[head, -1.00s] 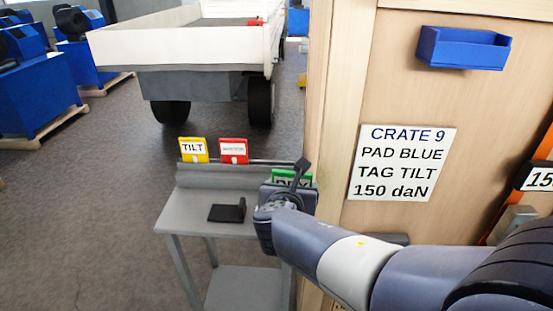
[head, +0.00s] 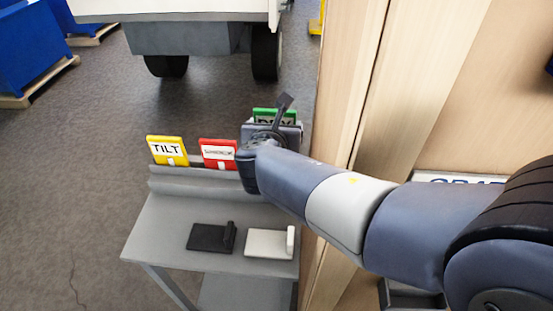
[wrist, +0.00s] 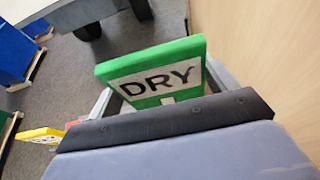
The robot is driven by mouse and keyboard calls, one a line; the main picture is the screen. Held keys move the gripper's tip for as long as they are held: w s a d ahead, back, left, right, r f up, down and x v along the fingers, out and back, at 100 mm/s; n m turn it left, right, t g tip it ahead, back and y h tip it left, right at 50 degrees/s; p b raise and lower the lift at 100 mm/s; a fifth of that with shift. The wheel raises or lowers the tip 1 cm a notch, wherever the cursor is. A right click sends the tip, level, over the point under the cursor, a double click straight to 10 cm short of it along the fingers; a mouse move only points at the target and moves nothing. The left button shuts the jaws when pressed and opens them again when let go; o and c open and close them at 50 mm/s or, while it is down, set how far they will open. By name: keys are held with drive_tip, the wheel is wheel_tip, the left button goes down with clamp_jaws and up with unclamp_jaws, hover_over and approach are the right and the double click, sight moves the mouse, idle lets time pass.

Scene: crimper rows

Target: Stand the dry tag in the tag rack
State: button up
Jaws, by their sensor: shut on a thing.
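The green dry tag (head: 274,115) is upright at the back right of the small grey table. My gripper (head: 272,128) is shut on it, and my wrist hides its lower part in the head view. In the wrist view the tag (wrist: 150,72) reads DRY and sits between my two fingers (wrist: 160,90). The tag rack (head: 195,184) is the grey ledge along the table's back edge. A yellow TILT tag (head: 167,150) and a red tag (head: 219,154) stand there, left of my gripper. The dry tag appears higher than both; its lower edge is hidden.
A black pad (head: 207,238) and a white pad (head: 265,243), each with an upright grip, lie on the grey table (head: 160,245). A wooden crate wall (head: 345,130) rises close on the right. A white trailer (head: 185,10) stands behind. Floor is open at left.

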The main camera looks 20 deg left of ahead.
wheel_tip(320, 180, down, 9)
drive_tip(key=shift+f+b, duration=0.1)
drive_tip(key=shift+b, duration=0.6)
drive_tip(key=shift+f, duration=0.15)
drive_tip(key=o, duration=0.9)
drive_tip(key=shift+r, duration=0.25)
drive_tip(key=v, duration=1.2)
drive_tip(key=shift+s, duration=0.1)
